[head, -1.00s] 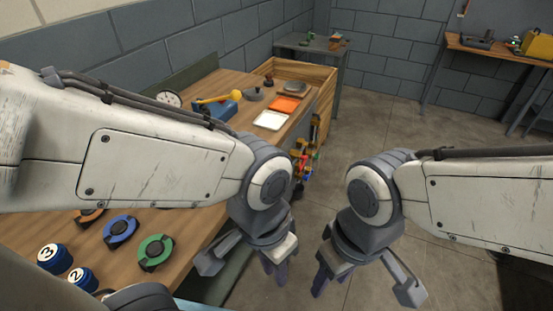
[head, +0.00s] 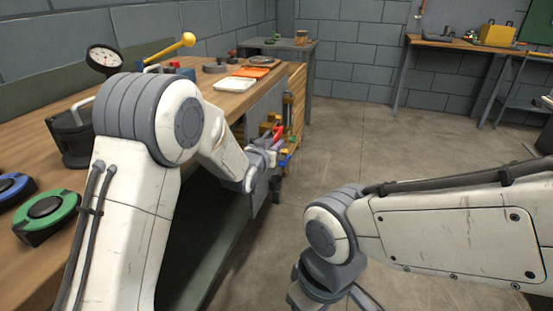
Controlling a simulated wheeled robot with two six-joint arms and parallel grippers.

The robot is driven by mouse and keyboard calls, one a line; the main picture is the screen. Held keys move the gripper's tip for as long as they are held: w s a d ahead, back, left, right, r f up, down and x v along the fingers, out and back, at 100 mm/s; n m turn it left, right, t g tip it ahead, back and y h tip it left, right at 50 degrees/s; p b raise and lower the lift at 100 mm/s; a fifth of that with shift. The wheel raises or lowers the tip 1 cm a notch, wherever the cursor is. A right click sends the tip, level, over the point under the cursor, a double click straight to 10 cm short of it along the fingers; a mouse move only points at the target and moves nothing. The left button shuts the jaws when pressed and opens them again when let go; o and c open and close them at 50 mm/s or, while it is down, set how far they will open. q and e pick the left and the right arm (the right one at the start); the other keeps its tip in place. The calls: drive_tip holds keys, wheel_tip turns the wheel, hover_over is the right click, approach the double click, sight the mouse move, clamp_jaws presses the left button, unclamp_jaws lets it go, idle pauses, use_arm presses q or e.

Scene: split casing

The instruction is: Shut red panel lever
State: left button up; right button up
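A red lever (head: 278,134) shows on the panel at the side of the workbench, among small yellow, blue and other coloured fittings. My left gripper (head: 266,165) is at the bench side just below the red lever in the picture. Its wrist and arm hide part of the panel. Its fingers are small and overlap the fittings, so I cannot tell whether they are open, or whether they touch the lever. My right gripper (head: 318,296) hangs at the bottom of the picture, away from the panel; its fingers are cut off by the frame edge.
The wooden workbench (head: 60,150) carries a gauge (head: 104,60), a yellow-knobbed lever (head: 187,40), a white tray (head: 234,84), an orange tray (head: 256,72) and a green ring (head: 46,216). The floor (head: 360,140) to the right is clear. Another bench (head: 440,41) stands at the back right.

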use_arm(q)
drive_tip(key=t+b, duration=0.2)
approach(277, 134)
drive_tip(key=s, duration=0.1)
drive_tip(key=shift+h, duration=0.3)
drive_tip(key=b+x, duration=0.1)
drive_tip(key=x, duration=0.2)
drive_tip(key=b+x, duration=0.1)
drive_tip(key=x, duration=0.7)
drive_tip(key=shift+a+f+b, duration=0.25)
drive_tip(key=shift+a+b, duration=0.1)
drive_tip(key=shift+b, duration=0.05)
use_arm(e)
wheel_tip(277, 134, down, 7)
use_arm(q)
clamp_jaws()
